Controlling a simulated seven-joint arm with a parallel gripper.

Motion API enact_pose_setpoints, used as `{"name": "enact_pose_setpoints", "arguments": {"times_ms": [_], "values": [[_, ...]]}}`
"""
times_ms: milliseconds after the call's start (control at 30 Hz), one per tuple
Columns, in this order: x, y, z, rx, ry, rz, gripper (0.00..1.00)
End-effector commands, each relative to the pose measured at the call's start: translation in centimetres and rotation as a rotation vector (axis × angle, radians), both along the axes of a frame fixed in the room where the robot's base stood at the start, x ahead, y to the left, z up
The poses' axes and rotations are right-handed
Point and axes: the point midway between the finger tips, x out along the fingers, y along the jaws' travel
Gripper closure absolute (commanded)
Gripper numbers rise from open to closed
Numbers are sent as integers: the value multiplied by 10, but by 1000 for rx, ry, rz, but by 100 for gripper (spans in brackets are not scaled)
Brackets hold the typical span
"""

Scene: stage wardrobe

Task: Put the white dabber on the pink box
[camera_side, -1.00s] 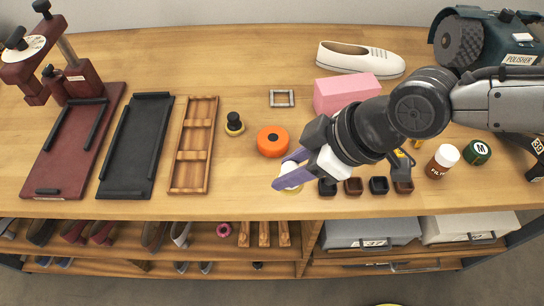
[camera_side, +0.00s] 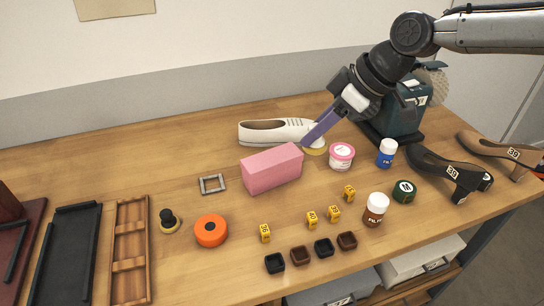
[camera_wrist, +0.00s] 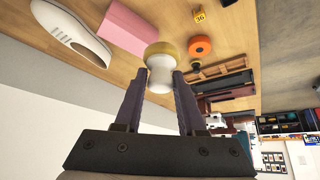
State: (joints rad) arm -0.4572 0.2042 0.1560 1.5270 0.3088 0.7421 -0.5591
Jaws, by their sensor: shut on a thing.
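My gripper (camera_side: 313,138) is shut on the white dabber, a white knob with a yellowish pad. In the side view the pad (camera_side: 316,151) shows under the fingertips, and the knob is mostly hidden. In the wrist view the dabber (camera_wrist: 160,62) sits between the two purple fingers (camera_wrist: 161,82). The pink box (camera_side: 272,168) lies on the bench, just left of and nearer the camera than the dabber, apart from it. The box also shows in the wrist view (camera_wrist: 127,28). Its top is bare.
A white shoe (camera_side: 272,131) lies behind the box, its toe close to the dabber. A pink-lidded tub (camera_side: 342,155) and a blue bottle (camera_side: 386,153) stand to the right. A grey frame (camera_side: 212,184), orange disc (camera_side: 211,230) and yellow tags are in front and left.

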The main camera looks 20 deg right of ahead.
Motion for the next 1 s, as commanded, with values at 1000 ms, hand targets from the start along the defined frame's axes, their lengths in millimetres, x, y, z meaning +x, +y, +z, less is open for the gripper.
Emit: {"name": "enact_pose_setpoints", "arguments": {"times_ms": [1000], "values": [[131, 34, -84, 0, 1, -60, 100]]}}
